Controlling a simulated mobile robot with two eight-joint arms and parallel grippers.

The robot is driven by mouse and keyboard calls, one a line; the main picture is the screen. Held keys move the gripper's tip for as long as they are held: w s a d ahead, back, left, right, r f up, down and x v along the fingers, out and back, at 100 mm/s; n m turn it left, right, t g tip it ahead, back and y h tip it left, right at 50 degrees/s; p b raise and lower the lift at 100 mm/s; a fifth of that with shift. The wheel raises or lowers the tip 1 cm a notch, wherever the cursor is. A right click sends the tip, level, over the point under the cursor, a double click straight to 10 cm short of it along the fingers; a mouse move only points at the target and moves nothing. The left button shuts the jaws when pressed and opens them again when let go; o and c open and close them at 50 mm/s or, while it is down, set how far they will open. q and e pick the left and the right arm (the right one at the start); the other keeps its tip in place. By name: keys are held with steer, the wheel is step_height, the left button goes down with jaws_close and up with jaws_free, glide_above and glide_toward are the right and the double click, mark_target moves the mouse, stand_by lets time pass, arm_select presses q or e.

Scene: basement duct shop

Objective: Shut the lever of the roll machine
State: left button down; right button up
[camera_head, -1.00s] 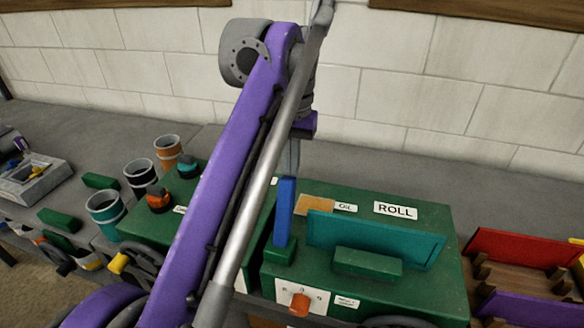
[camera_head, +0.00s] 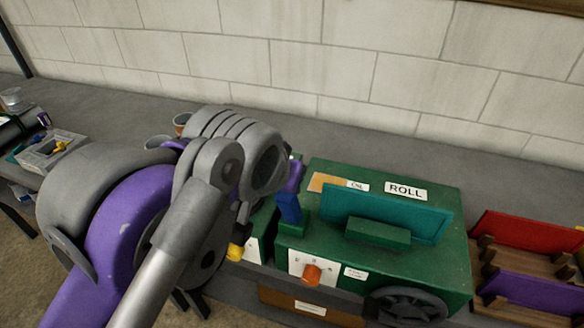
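The green roll machine (camera_head: 440,248), labelled ROLL, stands on the bench right of centre. A blue upright lever (camera_head: 288,208) rises from a green block at its left front corner and leans slightly left. My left arm comes in from the lower left. A purple part of my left gripper (camera_head: 294,177) is at the top of the lever and seems to touch it or overlap it. The fingers are mostly hidden behind my own arm, so their opening cannot be seen. My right gripper is out of view.
On the machine are a teal plate (camera_head: 385,214), an orange knob (camera_head: 312,274) and a dark handwheel (camera_head: 405,306). A wooden rack with red and purple panels (camera_head: 530,240) stands to the right. A grey tray (camera_head: 52,150) lies far left. The bench behind the machine is clear.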

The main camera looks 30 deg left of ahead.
arm_select(q)
steer(key=shift+s+d+f, duration=0.1)
steer(key=shift+s+d, duration=0.05)
steer(key=shift+s, duration=0.35)
steer(key=shift+s+f, duration=0.1)
steer(key=shift+f, duration=0.05)
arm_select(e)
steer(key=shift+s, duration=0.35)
arm_select(q)
steer(key=shift+s+f, duration=0.1)
steer(key=shift+f, duration=0.05)
